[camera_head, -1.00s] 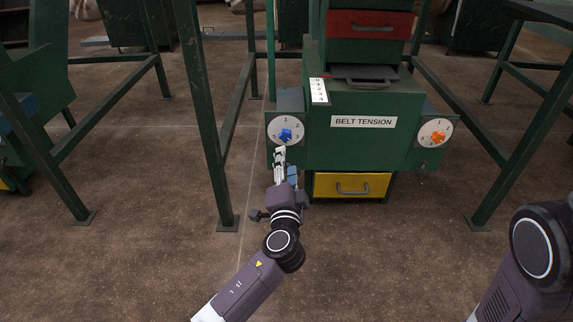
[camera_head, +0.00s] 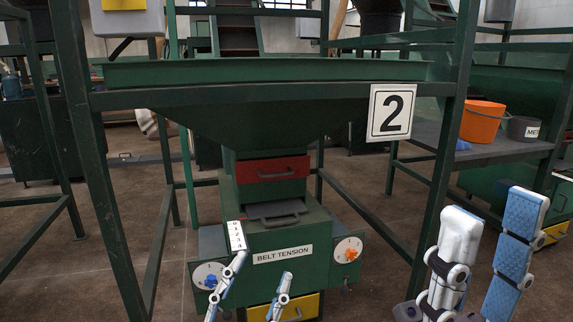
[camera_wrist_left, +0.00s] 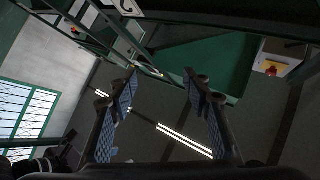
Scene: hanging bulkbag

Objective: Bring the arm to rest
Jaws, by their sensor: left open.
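My left gripper (camera_head: 263,266) rises from the bottom edge of the head view, fingers pointing up and apart, in front of the belt tension box (camera_head: 318,272). It is open with nothing between its fingers. In the left wrist view the two fingers (camera_wrist_left: 160,76) also stand apart, with empty air between them. My right gripper (camera_head: 495,205) is at the lower right of the head view, fingers up and spread, empty. The orange knob (camera_head: 351,254) sits on the right dial.
A green frame with a number 2 sign (camera_head: 391,112) stands ahead, its crossbar (camera_head: 250,96) spanning the view. An orange bucket (camera_head: 482,122) and a dark pot (camera_head: 523,128) stand on a shelf at right. Red (camera_head: 272,170) and yellow (camera_head: 300,309) drawers are on the machine.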

